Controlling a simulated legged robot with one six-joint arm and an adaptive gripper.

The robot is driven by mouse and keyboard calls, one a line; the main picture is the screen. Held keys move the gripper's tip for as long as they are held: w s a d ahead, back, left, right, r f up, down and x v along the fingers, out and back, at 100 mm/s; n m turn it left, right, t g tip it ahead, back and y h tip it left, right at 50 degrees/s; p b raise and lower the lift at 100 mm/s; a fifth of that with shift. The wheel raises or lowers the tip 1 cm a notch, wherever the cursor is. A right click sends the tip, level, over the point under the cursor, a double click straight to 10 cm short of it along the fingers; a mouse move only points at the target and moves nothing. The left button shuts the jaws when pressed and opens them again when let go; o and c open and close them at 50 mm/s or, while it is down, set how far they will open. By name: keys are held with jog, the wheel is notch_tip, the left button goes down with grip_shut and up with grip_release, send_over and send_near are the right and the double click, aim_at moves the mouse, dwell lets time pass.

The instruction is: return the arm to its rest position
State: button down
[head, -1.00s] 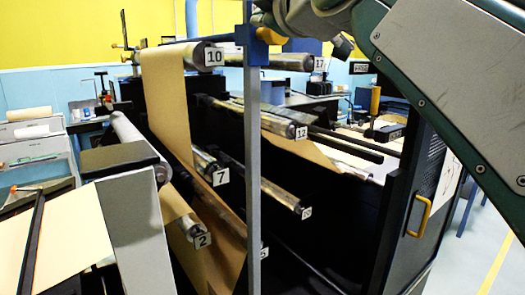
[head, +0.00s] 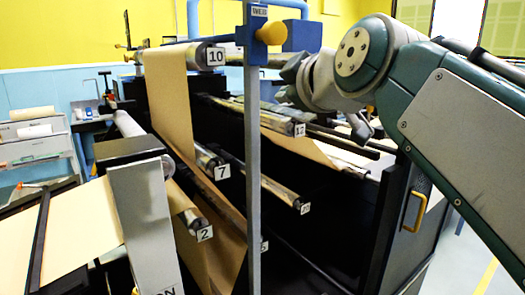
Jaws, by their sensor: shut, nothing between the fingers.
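My arm comes in from the right edge, with a grey-green link and a round joint. Its wrist and my gripper (head: 362,128) are in front of the black roll machine (head: 335,215), right of the grey post. The gripper is small in the view and partly hidden by my own wrist; its fingers look closed and I see nothing held in them. I cannot tell how far it is from the rollers behind it.
A grey upright post (head: 252,170) with a yellow knob (head: 272,34) stands just left of my wrist. Brown kraft paper (head: 168,100) runs over numbered rollers behind it. A yellow door handle (head: 415,212) is below my arm. Open floor shows at lower right.

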jog(key=s+d+f+m+g+h, duration=0.2)
jog(key=s+d+f+m, duration=0.2)
jog(key=f, duration=0.8)
jog(key=s+d+f+m+g+h, duration=0.1)
jog(key=s+d+f+m+g, duration=0.2)
jog(key=s+f, duration=0.5)
jog(key=s+d+f+m+g+h, duration=0.2)
jog(key=s+f+m, duration=0.4)
jog(key=f, duration=1)
jog(key=d+g, duration=0.1)
jog(key=d, duration=0.1)
jog(key=shift+d+h, duration=0.3)
jog(key=shift+d, duration=0.1)
